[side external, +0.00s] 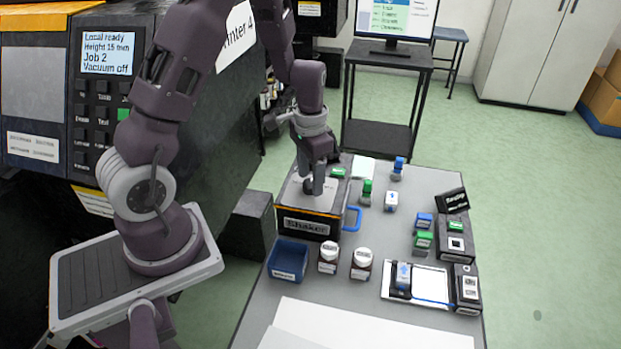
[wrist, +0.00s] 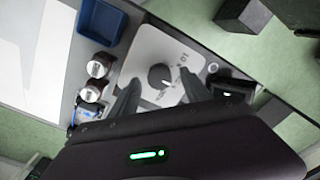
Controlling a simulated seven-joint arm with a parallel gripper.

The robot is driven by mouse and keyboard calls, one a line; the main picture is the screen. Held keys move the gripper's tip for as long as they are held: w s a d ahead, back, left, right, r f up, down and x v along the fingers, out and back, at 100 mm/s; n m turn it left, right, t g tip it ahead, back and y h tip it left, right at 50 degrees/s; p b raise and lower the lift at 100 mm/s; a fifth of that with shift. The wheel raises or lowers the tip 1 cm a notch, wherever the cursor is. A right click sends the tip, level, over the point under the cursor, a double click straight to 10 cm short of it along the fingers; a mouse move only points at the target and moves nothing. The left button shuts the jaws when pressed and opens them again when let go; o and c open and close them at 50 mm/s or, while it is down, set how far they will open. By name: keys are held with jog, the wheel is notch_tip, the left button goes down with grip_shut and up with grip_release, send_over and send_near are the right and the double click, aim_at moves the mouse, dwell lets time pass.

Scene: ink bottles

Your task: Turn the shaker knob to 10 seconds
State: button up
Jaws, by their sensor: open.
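The shaker (side external: 294,199) is a box with a pale top plate and a labelled dark front, near the left side of the table. Its pale top also shows in the wrist view (wrist: 152,45). The dark round knob (wrist: 160,77) sits on that plate, with small print around it; a "10" is at its upper right. The knob's exact setting is too small to tell. My gripper (side external: 314,188) points down over the shaker and hides the knob in the side view. In the wrist view my gripper (wrist: 159,79) is open, one finger on each side of the knob, with gaps visible.
A blue tray (side external: 288,260) and two white-capped bottles (side external: 328,257) (side external: 361,263) stand in front of the shaker. Several small green and blue-topped items stand farther right.

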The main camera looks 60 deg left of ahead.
jog(key=shift+f, duration=0.5)
grip_shut()
jog(key=n, duration=0.5)
jog(key=shift+n, duration=0.4)
jog(key=n, duration=0.6)
dwell(0.4)
